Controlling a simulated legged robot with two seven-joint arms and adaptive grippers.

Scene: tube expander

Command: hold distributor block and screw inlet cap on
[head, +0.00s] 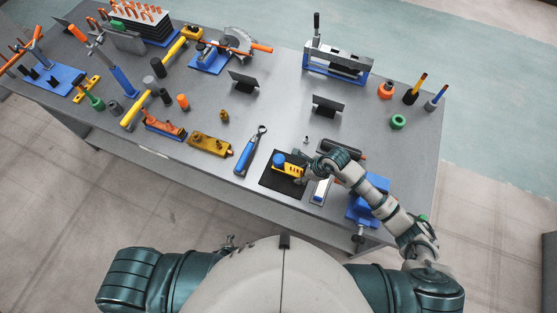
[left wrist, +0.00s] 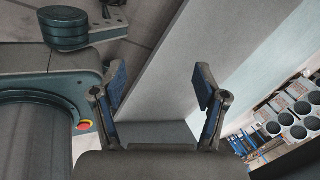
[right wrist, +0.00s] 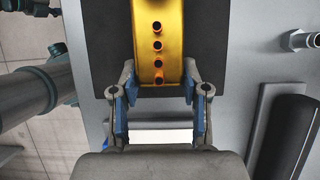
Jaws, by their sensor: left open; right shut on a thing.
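The yellow distributor block (head: 290,169) lies on a black mat (head: 270,182) near the table's front edge. The right wrist view shows the block (right wrist: 170,40) from above, with several small ports in a row. My right gripper (right wrist: 158,86) is shut on its near end, one finger on each side; in the head view this gripper (head: 303,171) comes in from the right. A blue round part (head: 279,159) sits at the block's left end; I cannot tell whether it is the inlet cap. My left gripper (left wrist: 158,88) is open and empty, away from the block.
A dark cylinder (right wrist: 282,135) lies right of my right gripper. Blue stands (head: 370,200) are at the right front. The table's middle has free room.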

